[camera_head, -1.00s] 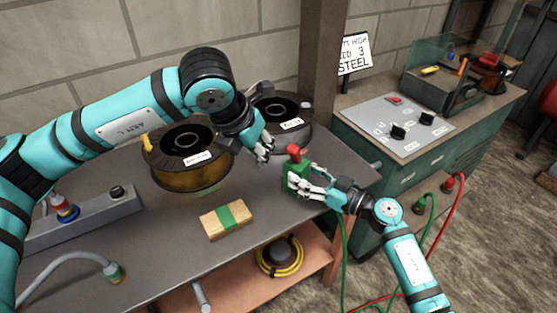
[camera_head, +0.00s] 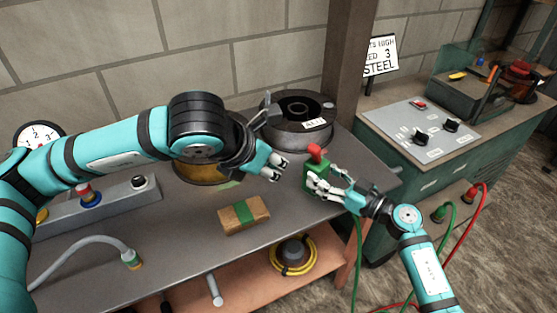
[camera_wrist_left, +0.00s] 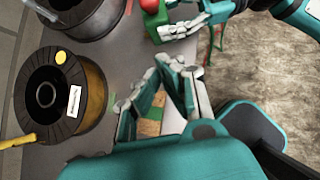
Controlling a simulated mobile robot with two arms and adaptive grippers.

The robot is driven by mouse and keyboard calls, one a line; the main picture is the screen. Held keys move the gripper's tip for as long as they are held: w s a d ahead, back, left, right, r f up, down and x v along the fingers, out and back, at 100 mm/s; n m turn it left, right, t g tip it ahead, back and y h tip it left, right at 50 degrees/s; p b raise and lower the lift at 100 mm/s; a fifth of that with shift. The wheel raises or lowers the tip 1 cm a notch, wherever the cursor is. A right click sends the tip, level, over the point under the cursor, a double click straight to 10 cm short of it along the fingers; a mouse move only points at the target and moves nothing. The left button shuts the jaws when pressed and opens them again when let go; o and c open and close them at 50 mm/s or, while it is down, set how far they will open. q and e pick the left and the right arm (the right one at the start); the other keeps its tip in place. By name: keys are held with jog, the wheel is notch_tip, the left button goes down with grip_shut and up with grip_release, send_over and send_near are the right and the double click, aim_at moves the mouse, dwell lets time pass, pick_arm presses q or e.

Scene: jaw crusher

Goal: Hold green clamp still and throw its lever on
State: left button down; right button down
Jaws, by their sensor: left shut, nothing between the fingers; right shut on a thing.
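The green clamp (camera_head: 312,178) stands near the right end of the bench, with its red lever (camera_head: 314,151) on top. My right gripper (camera_head: 322,183) is shut on the clamp from its right side. My left gripper (camera_head: 279,168) is shut and empty, a short way left of the clamp and apart from it. In the left wrist view the left fingers (camera_wrist_left: 170,80) show near the middle, with the red lever (camera_wrist_left: 150,6) and green clamp (camera_wrist_left: 153,25) at the top edge. The clamp's right side is partly hidden by my right fingers.
A wooden block with a green band (camera_head: 243,215) lies on the bench (camera_head: 180,240) below my left gripper. A dark spool (camera_head: 297,118) stands behind the clamp, and an amber spool (camera_head: 200,174) is partly behind my left arm. A control panel (camera_head: 420,125) is at right.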

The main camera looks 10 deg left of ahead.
aim_at(315, 155)
pick_arm(q)
jog(key=w+d+f, duration=0.4)
jog(key=w, duration=0.3)
jog(key=shift+d+f, duration=0.2)
jog(key=shift+f, duration=0.1)
jog(key=shift+w+r, duration=0.1)
jog(key=shift+w, duration=0.1)
jog(key=shift+w+d+r+g, duration=0.1)
jog(key=shift+r+g, duration=0.05)
jog(key=shift+g, duration=0.25)
